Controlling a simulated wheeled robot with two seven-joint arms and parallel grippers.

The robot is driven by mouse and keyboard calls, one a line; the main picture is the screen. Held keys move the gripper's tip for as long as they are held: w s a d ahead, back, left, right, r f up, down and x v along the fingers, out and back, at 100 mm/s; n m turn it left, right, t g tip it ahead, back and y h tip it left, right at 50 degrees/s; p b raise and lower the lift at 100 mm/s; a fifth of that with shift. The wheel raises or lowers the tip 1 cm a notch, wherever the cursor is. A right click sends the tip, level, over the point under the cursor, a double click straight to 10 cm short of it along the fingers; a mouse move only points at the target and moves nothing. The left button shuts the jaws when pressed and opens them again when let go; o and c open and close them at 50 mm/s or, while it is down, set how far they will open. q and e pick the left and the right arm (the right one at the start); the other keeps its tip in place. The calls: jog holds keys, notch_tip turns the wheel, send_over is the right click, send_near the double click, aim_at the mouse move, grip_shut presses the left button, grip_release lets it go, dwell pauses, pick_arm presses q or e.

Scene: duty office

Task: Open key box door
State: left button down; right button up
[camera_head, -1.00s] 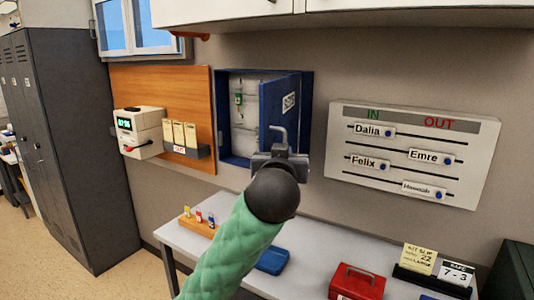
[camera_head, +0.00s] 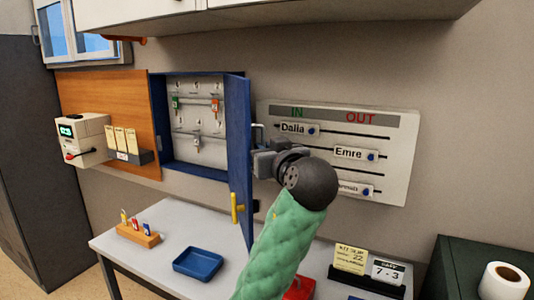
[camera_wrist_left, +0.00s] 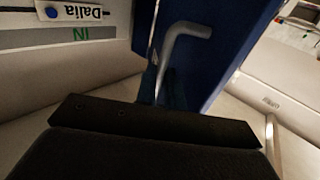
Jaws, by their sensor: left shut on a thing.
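The blue key box (camera_head: 190,172) is on the wall, with keys hanging on hooks against its pale back panel (camera_head: 197,108). Its blue door (camera_head: 238,130) stands wide open, swung out at the box's right side and seen nearly edge-on. My left gripper (camera_head: 262,160) is on the right of the door, at its outer face, shut on the grey bent door handle (camera_head: 259,127). In the left wrist view the handle (camera_wrist_left: 178,55) rises above the dark gripper body beside the blue door (camera_wrist_left: 225,45). The fingertips' contact is hidden. My right gripper is not in view.
An IN/OUT board (camera_head: 395,165) hangs close to the right of my gripper. Below is a table (camera_head: 190,222) with a blue tray (camera_head: 198,262), a small key rack (camera_head: 138,235) and a red box (camera_head: 300,288) partly behind my arm. A wall cabinet (camera_head: 300,15) hangs above.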

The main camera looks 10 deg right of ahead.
pick_arm(q)
jog(key=shift+w+d+y, duration=0.1)
jog(key=shift+d+y, duration=0.1)
jog(key=shift+y, duration=0.1)
jog(key=c, duration=1.6)
grip_release()
jog(key=shift+a, duration=0.1)
jog(key=shift+o, duration=0.5)
jog(key=shift+w+f, duration=0.1)
jog(key=shift+w, duration=0.1)
jog(key=shift+s, duration=0.1)
